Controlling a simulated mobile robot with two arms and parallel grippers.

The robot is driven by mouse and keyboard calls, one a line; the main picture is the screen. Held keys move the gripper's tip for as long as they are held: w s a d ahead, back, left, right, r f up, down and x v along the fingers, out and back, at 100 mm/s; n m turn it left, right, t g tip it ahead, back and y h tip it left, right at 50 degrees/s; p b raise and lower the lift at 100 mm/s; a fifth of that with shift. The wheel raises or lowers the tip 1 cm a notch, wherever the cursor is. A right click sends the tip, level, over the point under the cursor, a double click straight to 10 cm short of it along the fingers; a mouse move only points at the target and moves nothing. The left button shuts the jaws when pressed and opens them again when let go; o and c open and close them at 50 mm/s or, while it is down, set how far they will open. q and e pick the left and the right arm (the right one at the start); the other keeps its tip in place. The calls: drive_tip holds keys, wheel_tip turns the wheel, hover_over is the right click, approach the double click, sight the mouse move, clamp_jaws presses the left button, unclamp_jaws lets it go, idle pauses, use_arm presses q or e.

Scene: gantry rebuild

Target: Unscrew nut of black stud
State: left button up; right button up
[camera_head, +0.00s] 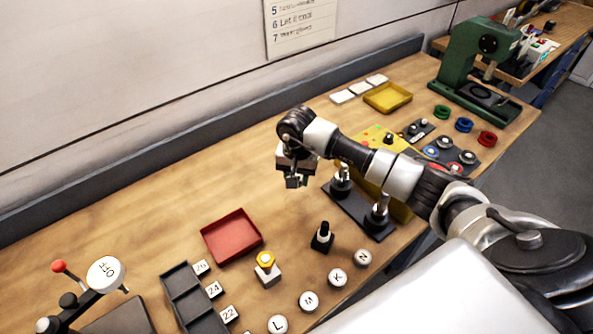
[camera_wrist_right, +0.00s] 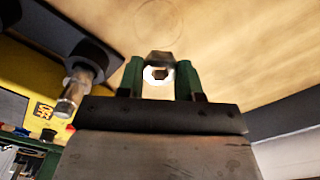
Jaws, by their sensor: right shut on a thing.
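My right gripper (camera_head: 295,182) hangs over the table, left of a black plate (camera_head: 357,212). In the right wrist view its green fingers (camera_wrist_right: 159,78) are shut on a small metal nut (camera_wrist_right: 158,73) with a bright ring and dark centre. The nut is held clear of the posts. The black plate carries two upright posts with metal tops, a rear one (camera_head: 342,178) and a front one (camera_head: 378,212). One metal-topped post (camera_wrist_right: 77,92) shows at the left of the wrist view. A black stud (camera_head: 324,232) stands upright on a small block nearer the front. My left gripper is not in view.
A red tray (camera_head: 231,236) lies left of the gripper. A yellow-topped block (camera_head: 266,268), lettered discs (camera_head: 308,301) and a dark compartment rack (camera_head: 190,300) stand in front. A yellow tray (camera_head: 387,97) and green press (camera_head: 480,65) are at the back. Bare wood lies left of the gripper.

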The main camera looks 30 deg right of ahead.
sight(296, 199)
drive_tip(key=shift+w+a+f, duration=0.1)
drive_tip(key=shift+f, duration=0.4)
drive_tip(key=f+b, duration=0.1)
drive_tip(key=f, duration=0.1)
drive_tip(key=shift+w+f+b, duration=0.2)
drive_tip(key=shift+f+b, duration=0.1)
drive_tip(key=shift+b, duration=0.05)
drive_tip(key=shift+f, duration=0.4)
drive_tip(key=shift+s+f+b, duration=0.1)
drive_tip(key=shift+f+b, duration=0.55)
drive_tip(key=shift+f, duration=0.1)
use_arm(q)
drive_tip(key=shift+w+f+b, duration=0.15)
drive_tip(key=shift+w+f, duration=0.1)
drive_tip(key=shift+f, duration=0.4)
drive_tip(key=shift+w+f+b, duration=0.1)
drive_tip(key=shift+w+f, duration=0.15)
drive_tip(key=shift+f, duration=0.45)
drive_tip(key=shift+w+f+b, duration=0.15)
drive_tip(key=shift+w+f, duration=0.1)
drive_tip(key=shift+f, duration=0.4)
use_arm(e)
drive_tip(key=shift+f, duration=0.8)
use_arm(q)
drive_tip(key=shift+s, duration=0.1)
use_arm(e)
drive_tip(key=o, duration=1)
drive_tip(key=shift+o, duration=0.5)
